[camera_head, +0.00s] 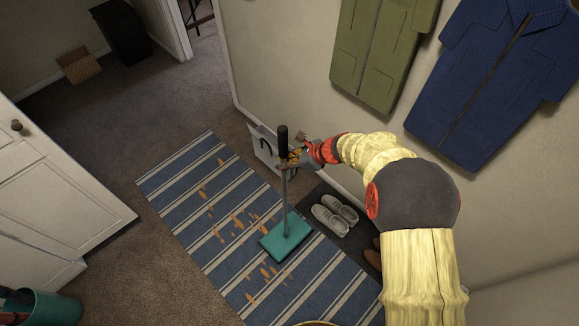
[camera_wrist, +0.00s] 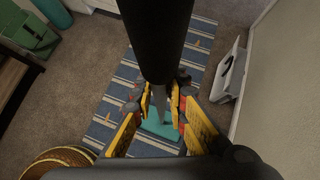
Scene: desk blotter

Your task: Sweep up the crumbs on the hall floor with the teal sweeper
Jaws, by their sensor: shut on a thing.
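The teal sweeper stands upright, with its flat teal head (camera_head: 286,237) on the striped rug (camera_head: 180,182) and its black grip (camera_head: 282,138) at the top. My gripper (camera_head: 290,160) is shut on the sweeper's handle just below the black grip. In the wrist view the black grip (camera_wrist: 157,40) fills the upper middle, and the gripper's fingers (camera_wrist: 162,105) close around the grey shaft. Orange-brown crumbs (camera_head: 237,220) lie scattered along the middle of the rug, to the left of the sweeper head and below it. Part of the sweeper head (camera_wrist: 160,128) shows beneath the fingers.
White shoes (camera_head: 335,214) stand on a dark mat right of the rug. A white holder (camera_head: 262,150) with a dark hooked handle is against the wall. Coats (camera_head: 385,50) hang above. A white door (camera_head: 60,190) and teal bin (camera_head: 42,308) are at left.

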